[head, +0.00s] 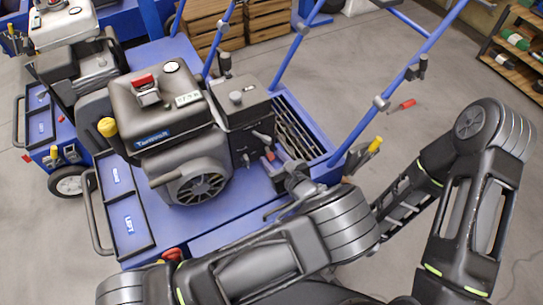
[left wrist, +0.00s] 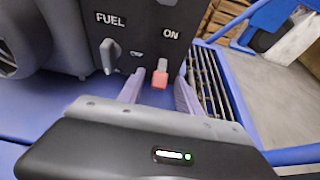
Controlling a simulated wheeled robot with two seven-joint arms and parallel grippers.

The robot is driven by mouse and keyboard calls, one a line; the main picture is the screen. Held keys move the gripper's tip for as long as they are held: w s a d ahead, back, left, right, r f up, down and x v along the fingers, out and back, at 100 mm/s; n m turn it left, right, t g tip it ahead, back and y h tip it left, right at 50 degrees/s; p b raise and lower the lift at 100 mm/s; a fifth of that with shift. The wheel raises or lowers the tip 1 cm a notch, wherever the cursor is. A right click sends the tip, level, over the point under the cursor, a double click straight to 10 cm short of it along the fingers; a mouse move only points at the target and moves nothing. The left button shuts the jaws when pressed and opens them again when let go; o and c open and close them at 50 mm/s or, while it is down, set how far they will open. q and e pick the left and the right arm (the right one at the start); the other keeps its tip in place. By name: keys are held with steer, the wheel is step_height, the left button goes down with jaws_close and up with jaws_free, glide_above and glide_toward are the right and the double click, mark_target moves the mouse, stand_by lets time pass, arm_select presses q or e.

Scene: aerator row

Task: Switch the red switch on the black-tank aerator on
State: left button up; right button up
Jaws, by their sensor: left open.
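The black-tank aerator (head: 160,105) stands on a blue deck in the middle of the head view. In the left wrist view its dark panel (left wrist: 135,45) carries the words FUEL and ON. The red switch (left wrist: 160,79) is below the word ON, its red tip under a grey stem. My left gripper (left wrist: 158,92) is open, its two pale fingers on either side of the red switch; contact cannot be told. In the head view my left gripper (head: 277,158) is at the panel's right side, and the switch is hard to make out there. My right gripper is not visible.
A grey FUEL lever (left wrist: 108,55) is close left of the fingers. A slatted grille (head: 298,132) and blue handle bars (head: 400,80) are to the right. A white-tank aerator (head: 62,27) stands back left. Wooden crates (head: 215,25) are behind. Open floor is at right.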

arm_select(q)
jaws_close()
stand_by(0.4)
